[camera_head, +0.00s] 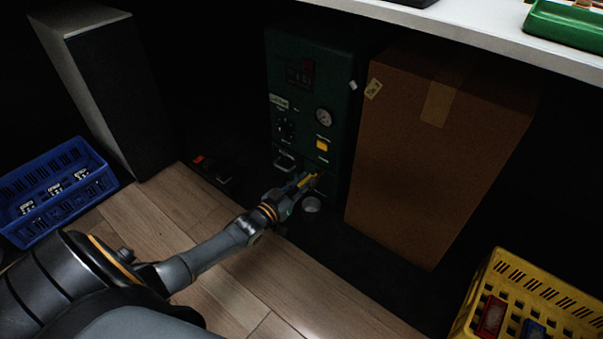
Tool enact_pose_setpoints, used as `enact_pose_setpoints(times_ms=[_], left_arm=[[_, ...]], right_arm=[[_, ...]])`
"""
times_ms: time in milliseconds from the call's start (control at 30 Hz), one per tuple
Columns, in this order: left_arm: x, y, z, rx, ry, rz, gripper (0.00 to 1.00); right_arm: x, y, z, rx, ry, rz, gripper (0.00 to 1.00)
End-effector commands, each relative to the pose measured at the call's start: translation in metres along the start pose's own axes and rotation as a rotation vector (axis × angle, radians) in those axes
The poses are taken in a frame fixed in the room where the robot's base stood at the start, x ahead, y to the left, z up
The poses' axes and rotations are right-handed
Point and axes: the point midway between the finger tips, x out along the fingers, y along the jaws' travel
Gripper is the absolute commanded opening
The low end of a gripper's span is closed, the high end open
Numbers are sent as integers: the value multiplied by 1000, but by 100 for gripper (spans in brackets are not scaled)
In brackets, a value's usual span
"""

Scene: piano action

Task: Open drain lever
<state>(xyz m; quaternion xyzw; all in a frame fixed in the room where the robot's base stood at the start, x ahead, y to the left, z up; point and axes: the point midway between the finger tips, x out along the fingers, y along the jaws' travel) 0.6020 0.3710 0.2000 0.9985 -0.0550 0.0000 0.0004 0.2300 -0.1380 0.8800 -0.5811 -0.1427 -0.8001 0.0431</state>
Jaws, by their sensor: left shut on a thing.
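A dark green machine (313,75) stands on the dark floor under the worktop. Its front carries a display, a dial knob, a round gauge (324,117) and a yellow button (322,145). A yellow drain lever (308,180) sits low on the front. My left gripper (300,187) reaches in from the lower left and is shut on the lever, covering part of it. A small grey cup (311,204) stands just below and right of the gripper. My right gripper is out of view.
A large cardboard box (425,165) stands close on the right of the machine. A blue crate (40,215) lies at the left, by a grey cabinet (105,95). A yellow crate (530,280) is at the lower right. The white worktop edge (480,37) overhangs above.

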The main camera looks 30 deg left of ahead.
Motion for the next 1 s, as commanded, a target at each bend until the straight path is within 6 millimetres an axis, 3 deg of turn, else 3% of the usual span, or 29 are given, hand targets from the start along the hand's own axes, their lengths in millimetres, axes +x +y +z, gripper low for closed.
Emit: enact_pose_setpoints(times_ms=[33,467,500,600,1000], left_arm=[[2,1,-7,-5,7,-19,0],[1,2,-2,1,4,-47,0],[1,2,-2,1,4,-47,22],[0,2,-2,1,3,-47,41],[-7,3,1,0,-1,-46,41]], right_arm=[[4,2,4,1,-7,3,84],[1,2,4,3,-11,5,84],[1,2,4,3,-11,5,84],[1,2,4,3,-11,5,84],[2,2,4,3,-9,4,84]])
